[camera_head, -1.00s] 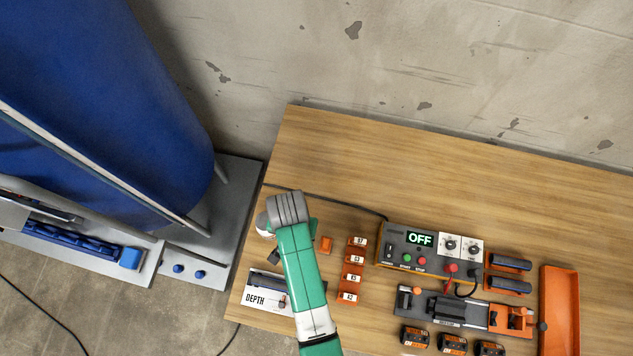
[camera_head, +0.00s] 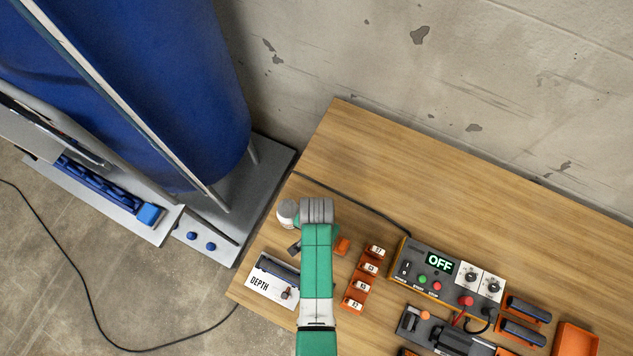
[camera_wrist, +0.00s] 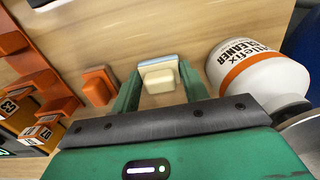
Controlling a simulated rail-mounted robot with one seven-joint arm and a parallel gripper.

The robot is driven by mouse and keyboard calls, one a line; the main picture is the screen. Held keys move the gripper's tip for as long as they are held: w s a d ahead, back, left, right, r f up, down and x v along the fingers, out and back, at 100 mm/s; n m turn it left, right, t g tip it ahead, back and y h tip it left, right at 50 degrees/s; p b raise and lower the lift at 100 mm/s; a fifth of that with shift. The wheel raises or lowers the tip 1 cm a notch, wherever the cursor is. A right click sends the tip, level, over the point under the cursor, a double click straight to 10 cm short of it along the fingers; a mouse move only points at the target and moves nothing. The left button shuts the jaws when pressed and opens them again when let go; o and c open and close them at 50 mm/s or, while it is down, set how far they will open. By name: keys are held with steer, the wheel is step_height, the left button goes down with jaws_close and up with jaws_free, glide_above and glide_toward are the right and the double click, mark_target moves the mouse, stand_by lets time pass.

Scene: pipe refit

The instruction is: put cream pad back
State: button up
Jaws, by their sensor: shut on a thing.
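The cream pad (camera_wrist: 158,80) is between the green fingers of my gripper (camera_wrist: 160,84) in the wrist view, with a pale blue-grey strip at its far edge. My gripper is shut on it, low over the wooden bench. An orange block (camera_wrist: 98,86) stands just left of the gripper, and a white cleaner bottle (camera_wrist: 258,78) with an orange band is close on the right. In the head view my arm hides the pad and fingers; the bottle (camera_head: 287,212) and orange block (camera_head: 342,246) show on either side of the arm. Whether the pad touches the bench I cannot tell.
Labelled orange holders (camera_head: 366,278) stand right of the arm, with a control box reading OFF (camera_head: 440,263) beyond. A DEPTH card (camera_head: 272,284) lies near the bench's left edge. A cable crosses behind the bottle. The back of the bench (camera_head: 400,160) is clear.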

steer(key=shift+f, duration=0.15)
steer(key=o, duration=1)
steer(key=shift+c, duration=0.2)
step_height(320, 180, up, 12)
steer(key=p, duration=0.2)
steer(key=shift+r, duration=0.2)
